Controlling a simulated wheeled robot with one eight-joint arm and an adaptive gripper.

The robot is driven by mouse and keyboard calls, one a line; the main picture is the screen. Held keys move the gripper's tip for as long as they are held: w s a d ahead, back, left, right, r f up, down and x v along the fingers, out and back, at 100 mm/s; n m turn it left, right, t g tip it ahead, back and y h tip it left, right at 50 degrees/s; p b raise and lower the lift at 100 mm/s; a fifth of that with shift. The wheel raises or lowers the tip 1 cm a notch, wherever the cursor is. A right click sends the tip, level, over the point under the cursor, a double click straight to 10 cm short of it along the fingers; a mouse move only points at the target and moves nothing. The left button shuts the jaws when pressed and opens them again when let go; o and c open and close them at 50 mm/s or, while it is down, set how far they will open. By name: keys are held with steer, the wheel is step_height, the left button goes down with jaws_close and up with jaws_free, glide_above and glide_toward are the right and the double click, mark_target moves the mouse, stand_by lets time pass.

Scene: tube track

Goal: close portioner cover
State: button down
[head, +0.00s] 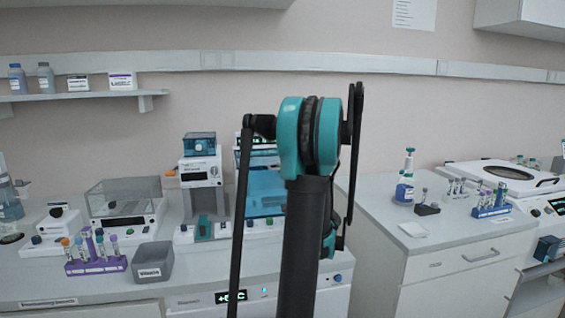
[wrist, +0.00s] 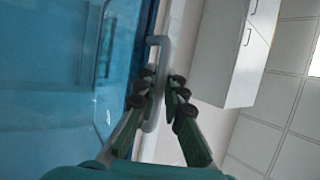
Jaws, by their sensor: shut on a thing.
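The portioner stands on the bench behind my arm, which hides much of it. Its see-through blue cover (head: 264,192) shows left of the arm in the head view. In the wrist view the blue cover (wrist: 60,80) fills the left side, with a pale handle (wrist: 163,50) along its edge. My gripper (wrist: 162,98) is shut on this handle, its dark finger pads on both sides of it. The head view does not show the fingers. How far the cover stands open is hard to tell.
Left of the portioner stands a device with a blue top box (head: 200,144). A purple tube rack (head: 95,265) and a grey bin (head: 153,262) stand near the bench's front edge. A white wall cabinet (wrist: 235,55) shows in the wrist view.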

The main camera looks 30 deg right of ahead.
steer(key=shift+s+a+f, duration=0.1)
steer(key=shift+s+f, duration=0.05)
steer(key=shift+f, duration=0.1)
steer(key=c, duration=1.9)
jaws_free()
steer(key=shift+f, duration=0.1)
steer(key=v, duration=1.1)
steer(key=shift+s+f, duration=0.2)
steer(key=shift+s, duration=0.15)
